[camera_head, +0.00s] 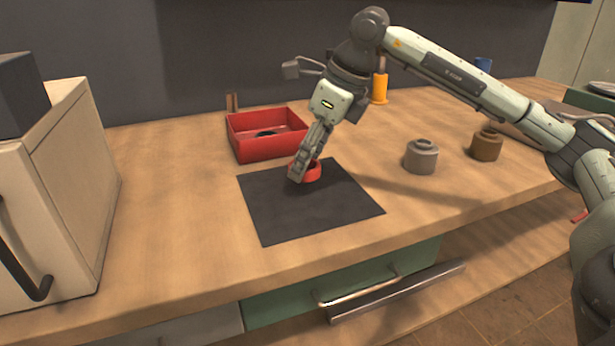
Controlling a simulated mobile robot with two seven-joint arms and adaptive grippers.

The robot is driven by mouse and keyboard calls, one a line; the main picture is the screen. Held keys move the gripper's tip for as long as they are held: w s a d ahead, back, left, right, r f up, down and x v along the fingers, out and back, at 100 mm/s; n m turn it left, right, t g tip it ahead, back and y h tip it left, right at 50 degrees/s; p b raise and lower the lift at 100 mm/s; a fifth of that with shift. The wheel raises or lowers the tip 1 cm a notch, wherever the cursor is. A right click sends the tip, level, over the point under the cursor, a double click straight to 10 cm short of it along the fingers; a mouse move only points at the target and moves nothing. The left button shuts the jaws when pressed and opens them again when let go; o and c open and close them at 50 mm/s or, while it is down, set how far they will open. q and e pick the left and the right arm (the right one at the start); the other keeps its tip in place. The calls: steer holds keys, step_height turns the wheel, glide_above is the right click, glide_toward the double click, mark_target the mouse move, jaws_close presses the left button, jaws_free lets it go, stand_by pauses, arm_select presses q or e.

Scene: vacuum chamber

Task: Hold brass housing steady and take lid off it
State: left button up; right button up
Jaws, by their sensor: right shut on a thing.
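The brass housing (487,145) is a short brown-gold cylinder with a narrower top piece, standing upright at the right of the worktop. I cannot tell whether that top piece is a separate lid. My right gripper (301,172) points down over the dark mat (310,210), well to the left of the brass housing. It is shut on a round red part (314,173) at the mat's back edge, and its fingers hide part of it. My left gripper is not in view.
A grey housing (421,157) stands between the mat and the brass one. A red tray (240,152) with a dark item inside is behind the mat. An orange cylinder (380,88) stands farther back. A cream box-shaped unit (75,190) fills the left. The front half of the mat is clear.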

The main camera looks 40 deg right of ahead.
mark_target(301, 192)
step_height(301, 192, down, 4)
steer(key=shift+r, duration=0.2)
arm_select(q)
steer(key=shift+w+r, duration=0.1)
arm_select(e)
steer(key=shift+f, duration=0.2)
steer(key=shift+f, duration=0.1)
steer(key=o, duration=1.3)
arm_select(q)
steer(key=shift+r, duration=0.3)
